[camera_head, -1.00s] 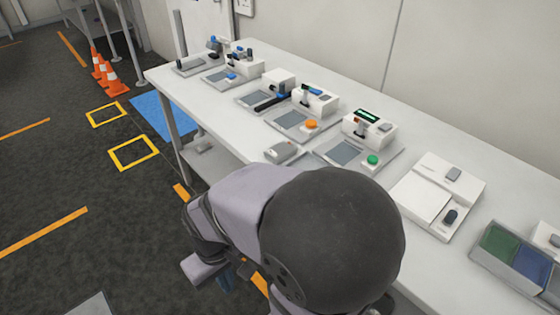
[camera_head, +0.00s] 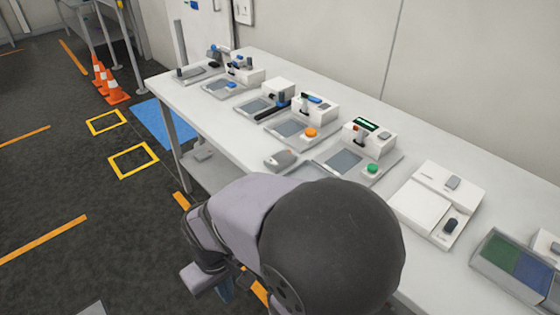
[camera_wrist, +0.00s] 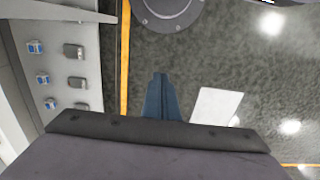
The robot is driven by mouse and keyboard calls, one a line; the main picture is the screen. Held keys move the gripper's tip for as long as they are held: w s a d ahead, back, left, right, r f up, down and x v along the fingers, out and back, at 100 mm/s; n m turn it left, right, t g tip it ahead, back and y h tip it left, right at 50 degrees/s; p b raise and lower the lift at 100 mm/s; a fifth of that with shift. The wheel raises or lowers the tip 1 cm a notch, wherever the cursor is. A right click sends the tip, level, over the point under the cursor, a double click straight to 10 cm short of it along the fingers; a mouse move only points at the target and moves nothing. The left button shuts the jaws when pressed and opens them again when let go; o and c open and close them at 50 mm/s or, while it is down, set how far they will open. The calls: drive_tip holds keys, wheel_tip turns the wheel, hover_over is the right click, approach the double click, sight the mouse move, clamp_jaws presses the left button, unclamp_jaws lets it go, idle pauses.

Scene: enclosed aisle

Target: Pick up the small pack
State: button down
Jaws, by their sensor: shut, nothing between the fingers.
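My gripper (camera_wrist: 160,80) shows in the wrist view as blue fingers held together, empty, over the dark floor. In the head view only a bit of blue fingertip (camera_head: 226,290) shows below my arm, low left of the bench. I cannot tell for sure which thing is the small pack. In the wrist view, several small blue-and-white items (camera_wrist: 42,79) stand in a column on a pale surface at the left. Small grey items (camera_wrist: 75,82) stand beside them. My gripper is apart from all of these.
A long white bench (camera_head: 440,160) runs along the wall with several devices on grey trays. A blue-and-green bin (camera_head: 478,262) is at the right.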

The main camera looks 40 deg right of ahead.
drive_tip(key=c, duration=2.4)
unclamp_jaws()
drive_tip(key=shift+c, duration=0.2)
drive_tip(key=o, duration=1.3)
drive_tip(key=n+h+p, duration=0.5)
drive_tip(key=n+p, duration=0.9)
drive_tip(key=n, duration=0.4)
approach(279, 159)
drive_tip(key=shift+d+f, duration=0.25)
drive_tip(key=shift+d, duration=0.1)
drive_tip(key=shift+y, duration=0.3)
drive_tip(key=shift+p+x, duration=0.9)
drive_tip(key=shift+x, duration=2.75)
